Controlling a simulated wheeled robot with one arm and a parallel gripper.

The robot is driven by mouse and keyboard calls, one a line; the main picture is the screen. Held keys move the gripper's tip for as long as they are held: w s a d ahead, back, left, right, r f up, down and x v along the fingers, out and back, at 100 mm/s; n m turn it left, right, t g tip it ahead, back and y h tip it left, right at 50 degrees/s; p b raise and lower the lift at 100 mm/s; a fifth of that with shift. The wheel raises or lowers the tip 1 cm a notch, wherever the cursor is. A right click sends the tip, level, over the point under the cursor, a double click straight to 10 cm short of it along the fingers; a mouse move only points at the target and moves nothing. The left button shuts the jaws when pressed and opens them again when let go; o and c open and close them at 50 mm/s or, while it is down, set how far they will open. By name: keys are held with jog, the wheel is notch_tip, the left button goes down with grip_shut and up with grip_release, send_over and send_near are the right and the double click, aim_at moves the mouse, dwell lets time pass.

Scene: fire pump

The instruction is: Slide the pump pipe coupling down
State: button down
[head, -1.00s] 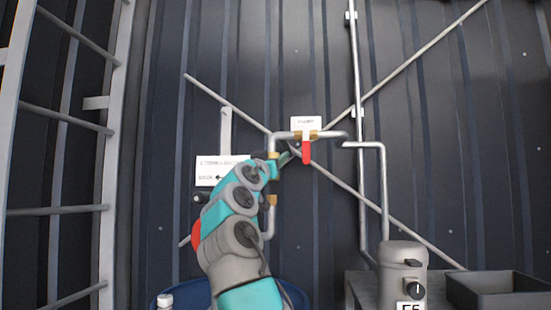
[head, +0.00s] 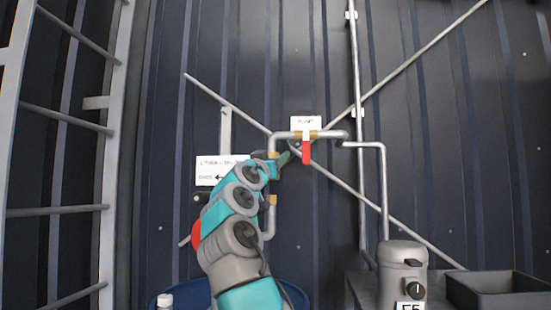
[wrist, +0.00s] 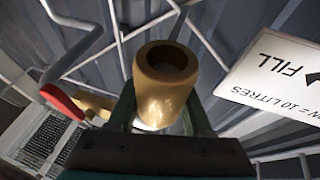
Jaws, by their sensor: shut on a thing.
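The brass pump pipe coupling (wrist: 165,85) is a short hollow cylinder. In the wrist view it sits between the two fingers of my gripper (wrist: 160,108), which is shut on it. Its open end faces the camera. In the head view my gripper (head: 281,160) is at the upper part of the left vertical pipe, and the coupling (head: 272,155) is partly hidden there by the gripper. A second brass fitting (head: 272,200) shows lower on the same pipe. I cannot tell whether the coupling touches it.
A red valve handle (head: 307,152) hangs just right of my gripper, under a small white label (head: 305,122). A white sign (head: 212,171) is behind my arm. A grey pump unit (head: 403,268) and a dark bin (head: 498,290) are at lower right. A ladder (head: 108,150) is left.

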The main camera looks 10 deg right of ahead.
dwell(0.3)
notch_tip(320, 180, down, 6)
jog(key=b, duration=0.4)
jog(key=shift+w+r+b, duration=0.1)
jog(key=shift+r+b, duration=0.15)
jog(key=shift+b, duration=0.05)
jog(key=shift+c, duration=1.5)
grip_release()
jog(key=b+v, duration=0.3)
jog(key=v, duration=0.5)
